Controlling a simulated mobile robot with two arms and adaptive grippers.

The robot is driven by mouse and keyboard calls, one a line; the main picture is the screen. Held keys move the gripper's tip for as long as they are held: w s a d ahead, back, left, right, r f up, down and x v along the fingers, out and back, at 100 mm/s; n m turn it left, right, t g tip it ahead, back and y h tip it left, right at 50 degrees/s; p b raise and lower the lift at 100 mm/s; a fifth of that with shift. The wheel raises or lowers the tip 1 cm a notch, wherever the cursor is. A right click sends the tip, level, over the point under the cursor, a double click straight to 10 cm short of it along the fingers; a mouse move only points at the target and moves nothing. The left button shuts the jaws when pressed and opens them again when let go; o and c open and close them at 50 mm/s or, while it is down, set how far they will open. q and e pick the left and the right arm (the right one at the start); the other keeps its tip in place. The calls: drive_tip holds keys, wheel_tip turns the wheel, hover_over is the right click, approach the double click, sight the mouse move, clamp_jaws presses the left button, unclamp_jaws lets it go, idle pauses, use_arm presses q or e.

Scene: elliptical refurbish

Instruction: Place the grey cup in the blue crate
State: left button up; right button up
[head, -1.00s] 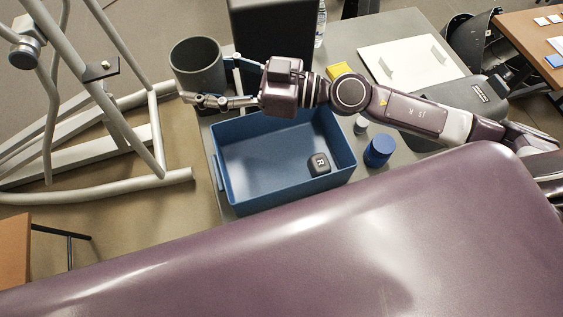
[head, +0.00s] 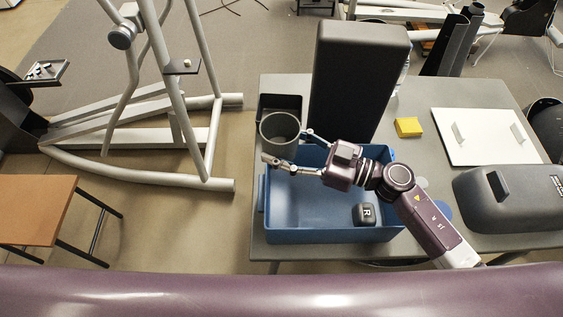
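The grey cup (head: 279,136) is upright with its open top toward the camera. It overlaps the back left corner of the blue crate (head: 330,237) in the head view, so its height above the crate is hard to judge. My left gripper is not in view.
A tall dark box (head: 355,80) stands behind the crate, with a dark low container (head: 280,102) to its left. A yellow block (head: 408,127), a white board (head: 490,136) and a grey case (head: 515,198) are to the right. The table's left edge is close to the crate.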

wheel_tip(320, 180, down, 7)
drive_tip(key=shift+r+b, duration=0.15)
drive_tip(key=shift+b, duration=0.3)
drive_tip(key=o, duration=1.8)
drive_tip(key=b+v, duration=0.2)
drive_tip(key=v, duration=1)
